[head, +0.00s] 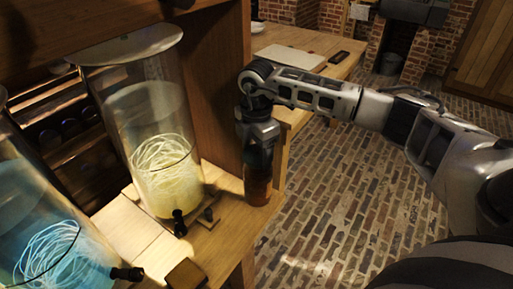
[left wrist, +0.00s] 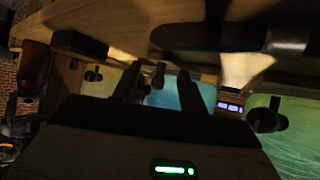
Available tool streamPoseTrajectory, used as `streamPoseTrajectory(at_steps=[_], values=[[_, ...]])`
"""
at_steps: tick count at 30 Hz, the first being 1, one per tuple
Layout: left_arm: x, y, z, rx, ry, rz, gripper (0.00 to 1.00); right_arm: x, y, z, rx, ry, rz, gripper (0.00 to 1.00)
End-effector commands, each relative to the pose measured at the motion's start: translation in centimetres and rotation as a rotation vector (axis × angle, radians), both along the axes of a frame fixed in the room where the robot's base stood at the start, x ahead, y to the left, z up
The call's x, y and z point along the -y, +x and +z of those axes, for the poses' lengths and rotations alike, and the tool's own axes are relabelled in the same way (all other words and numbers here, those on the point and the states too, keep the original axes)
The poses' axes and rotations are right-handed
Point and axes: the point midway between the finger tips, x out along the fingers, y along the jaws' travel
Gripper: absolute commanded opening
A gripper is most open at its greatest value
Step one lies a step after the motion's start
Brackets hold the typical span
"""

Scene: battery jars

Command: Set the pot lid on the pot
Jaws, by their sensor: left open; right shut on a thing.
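My right gripper (head: 258,162) points down at the edge of the wooden shelf and is shut on the top of a brown, amber-like cylinder (head: 258,187). The cylinder stands upright at the shelf's right side; whether it is the pot or its lid I cannot tell. No separate pot lid can be made out. My left gripper (left wrist: 158,86) shows only in the left wrist view, its two dark fingers apart. A small dark knob-like shape (left wrist: 158,76) appears between the fingers; I see no contact with it.
A tall glass jar with glowing yellow strands (head: 165,170) stands on the shelf under a pale disc (head: 130,44). A glass jar with blue strands (head: 50,250) is at lower left. Dark taps (head: 179,222) stick out in front. A wooden table (head: 318,42) stands behind; brick floor is clear at right.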

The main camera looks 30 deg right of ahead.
Motion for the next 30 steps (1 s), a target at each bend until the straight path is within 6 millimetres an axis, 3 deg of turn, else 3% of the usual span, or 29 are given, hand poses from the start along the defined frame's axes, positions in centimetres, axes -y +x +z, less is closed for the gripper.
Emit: streamPoseTrajectory(at_steps=[30], values=[[-0.02,0.16,0.12,0.003,0.002,-0.001,0.43,0.04,0.04,0.08,0.001,0.001,0.000,0.42]])
